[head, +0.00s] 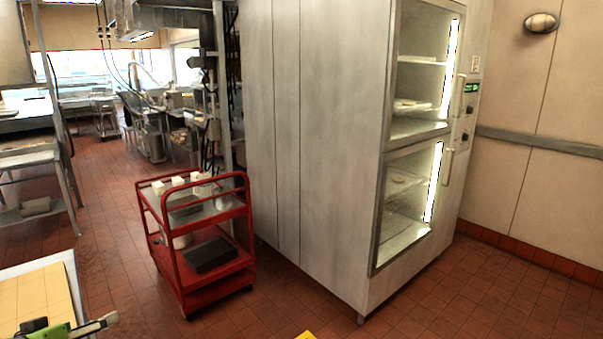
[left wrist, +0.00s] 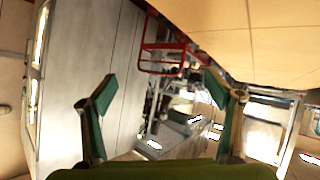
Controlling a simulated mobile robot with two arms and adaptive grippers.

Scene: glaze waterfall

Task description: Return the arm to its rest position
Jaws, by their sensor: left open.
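My left gripper (head: 66,328) shows at the bottom left corner of the head view, cut off by the frame edge, over or beside a tan-topped table (head: 38,296). In the left wrist view, my left gripper (left wrist: 160,80) has its two green-padded fingers spread wide apart. Nothing is held between them. Most of my left arm is hidden. My right gripper is in neither view.
A red cart (head: 187,270) with white items and dark trays stands ahead. Right of it is a tall steel cabinet (head: 318,130) with lit glass doors. Shelving (head: 38,158) stands at the left. Brown tile floor lies open between table and cart.

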